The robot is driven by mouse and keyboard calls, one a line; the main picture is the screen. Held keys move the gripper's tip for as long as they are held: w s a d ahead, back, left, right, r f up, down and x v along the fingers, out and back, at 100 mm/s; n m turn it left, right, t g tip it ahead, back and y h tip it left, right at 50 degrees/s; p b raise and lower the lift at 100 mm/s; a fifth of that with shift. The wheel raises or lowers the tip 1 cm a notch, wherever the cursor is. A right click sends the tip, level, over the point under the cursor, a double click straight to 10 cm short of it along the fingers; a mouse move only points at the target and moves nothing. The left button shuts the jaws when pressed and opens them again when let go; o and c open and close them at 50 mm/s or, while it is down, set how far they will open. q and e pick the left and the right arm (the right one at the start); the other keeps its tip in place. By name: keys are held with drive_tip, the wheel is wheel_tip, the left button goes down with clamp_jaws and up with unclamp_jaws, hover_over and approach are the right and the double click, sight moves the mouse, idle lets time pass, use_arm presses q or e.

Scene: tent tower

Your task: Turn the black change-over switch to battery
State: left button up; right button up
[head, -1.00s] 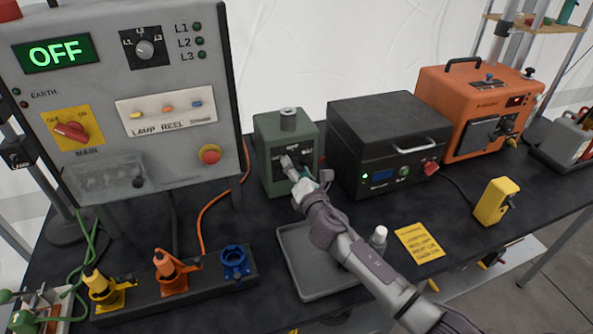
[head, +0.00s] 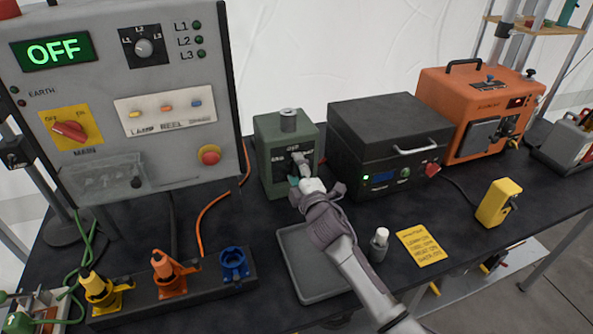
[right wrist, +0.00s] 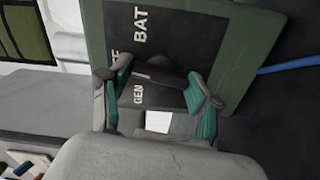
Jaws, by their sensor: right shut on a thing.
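The change-over switch is a green box (head: 264,150) with a black front panel, standing on the table left of the black unit. In the right wrist view its panel (right wrist: 185,22) shows the labels BAT and GEN and part of OFF. My right gripper (head: 298,172) is at the front of this panel. In the right wrist view the gripper (right wrist: 162,85) has its teal-padded fingers on either side of the black switch handle (right wrist: 165,75), shut on it. The fingers partly hide the handle, so I cannot tell exactly which label it points to. My left gripper is not in view.
A grey panel (head: 100,90) with a lit OFF display stands at the left. A black unit (head: 385,140) stands close right of the switch. Coloured plugs (head: 170,275) are front left.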

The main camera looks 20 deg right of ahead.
drive_tip(key=m, duration=0.4)
drive_tip(key=shift+m, duration=0.3)
drive_tip(key=m+p, duration=0.1)
drive_tip(key=m, duration=0.4)
drive_tip(key=shift+p, duration=0.3)
drive_tip(key=shift+m, duration=0.3)
drive_tip(key=o, duration=1.1)
drive_tip(key=shift+o, duration=0.2)
drive_tip(key=shift+s, duration=0.15)
drive_tip(key=s, duration=1.1)
drive_tip(key=shift+s+d, duration=0.25)
drive_tip(key=shift+s, duration=0.15)
